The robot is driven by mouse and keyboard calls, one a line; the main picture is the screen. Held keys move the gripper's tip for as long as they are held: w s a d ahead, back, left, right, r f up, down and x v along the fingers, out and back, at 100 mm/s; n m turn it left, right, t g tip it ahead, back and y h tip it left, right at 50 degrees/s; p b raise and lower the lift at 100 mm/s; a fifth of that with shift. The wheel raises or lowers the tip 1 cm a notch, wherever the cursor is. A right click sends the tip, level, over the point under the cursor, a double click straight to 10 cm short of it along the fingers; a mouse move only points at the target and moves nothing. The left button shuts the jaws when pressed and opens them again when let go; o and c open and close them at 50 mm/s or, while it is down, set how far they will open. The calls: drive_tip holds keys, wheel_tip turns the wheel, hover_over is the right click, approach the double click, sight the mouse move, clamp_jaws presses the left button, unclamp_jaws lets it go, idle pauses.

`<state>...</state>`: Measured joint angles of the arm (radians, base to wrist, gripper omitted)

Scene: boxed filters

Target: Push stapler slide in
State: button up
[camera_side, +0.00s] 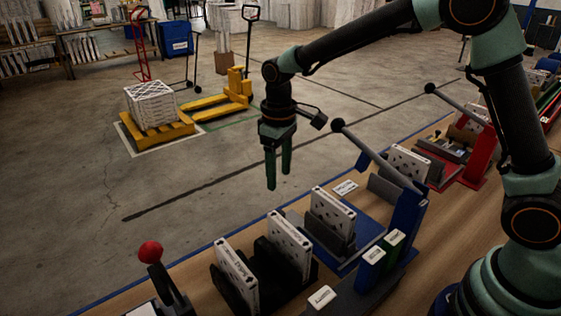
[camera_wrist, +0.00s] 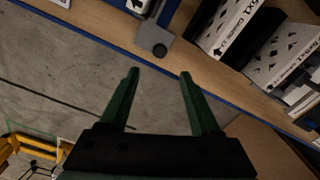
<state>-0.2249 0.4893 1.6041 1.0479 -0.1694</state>
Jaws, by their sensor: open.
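My gripper (camera_side: 279,181) hangs open and empty, fingers down, above the floor just beyond the bench's far edge. Its two green fingers also show apart in the wrist view (camera_wrist: 159,73). A blue lever device (camera_side: 405,215) stands on the bench to the right of the gripper, its black-knobbed lever raised. A white boxed filter (camera_side: 333,212) stands in a dark holder on its blue base. This device may be the stapler; I cannot tell how far its slide sits.
More boxed filters stand in black holders (camera_side: 262,255) on the wooden bench. A red-knobbed lever (camera_side: 150,252) rises at the front left. A red lever device (camera_side: 478,158) stands further back. The air around my gripper is clear.

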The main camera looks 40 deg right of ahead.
sight(280, 212)
wheel_tip(280, 212, down, 11)
idle(0.4)
clamp_jaws()
idle(1.4)
